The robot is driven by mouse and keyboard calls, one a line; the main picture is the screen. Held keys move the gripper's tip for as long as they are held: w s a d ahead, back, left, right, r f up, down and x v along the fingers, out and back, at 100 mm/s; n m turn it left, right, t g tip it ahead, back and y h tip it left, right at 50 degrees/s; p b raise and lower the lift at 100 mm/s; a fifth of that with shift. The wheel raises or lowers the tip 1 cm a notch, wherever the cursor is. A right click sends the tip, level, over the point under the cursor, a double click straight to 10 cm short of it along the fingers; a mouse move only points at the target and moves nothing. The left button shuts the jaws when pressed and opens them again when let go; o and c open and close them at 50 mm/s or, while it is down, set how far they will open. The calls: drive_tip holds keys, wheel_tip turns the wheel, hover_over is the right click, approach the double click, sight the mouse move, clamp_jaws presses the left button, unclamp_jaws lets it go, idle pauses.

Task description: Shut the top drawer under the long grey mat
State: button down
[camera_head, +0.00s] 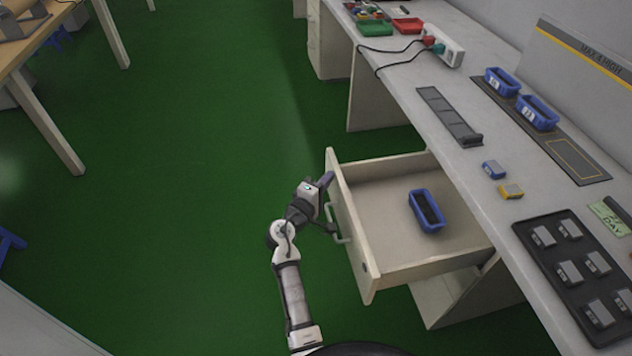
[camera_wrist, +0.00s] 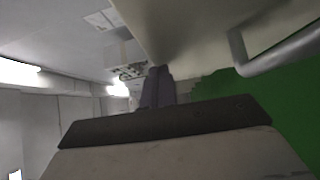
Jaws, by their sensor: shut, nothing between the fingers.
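The top drawer (camera_head: 400,262) is pulled well out from under the workbench, with its pale front panel (camera_head: 352,225) facing left. A blue bin (camera_head: 426,210) lies inside it. The drawer's bar handle (camera_head: 337,222) is on the front; it also shows at the right in the wrist view (camera_wrist: 275,58). My gripper (camera_head: 326,180) is beside the outer face of the front panel, near its far upper part. In the wrist view my fingers (camera_wrist: 157,75) are together and empty, close to the panel, apart from the handle. Whether they touch the panel is unclear. A long dark grey mat (camera_head: 555,148) lies on the benchtop.
The benchtop (camera_head: 465,170) holds a narrow grey holder (camera_head: 448,116), two blue bins on the mat, a black tray (camera_head: 580,290) of grey parts and a power strip (camera_head: 443,46). Open green floor (camera_head: 210,130) lies left of the drawer. A wooden table stands at far left.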

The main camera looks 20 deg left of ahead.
drive_tip(key=w+d, duration=0.9)
drive_tip(key=d, duration=0.4)
drive_tip(key=w+d+p, duration=0.1)
drive_tip(key=w+d, duration=0.8)
drive_tip(key=d, duration=0.5)
drive_tip(key=shift+w+d+r, duration=0.15)
drive_tip(key=shift+w, duration=0.05)
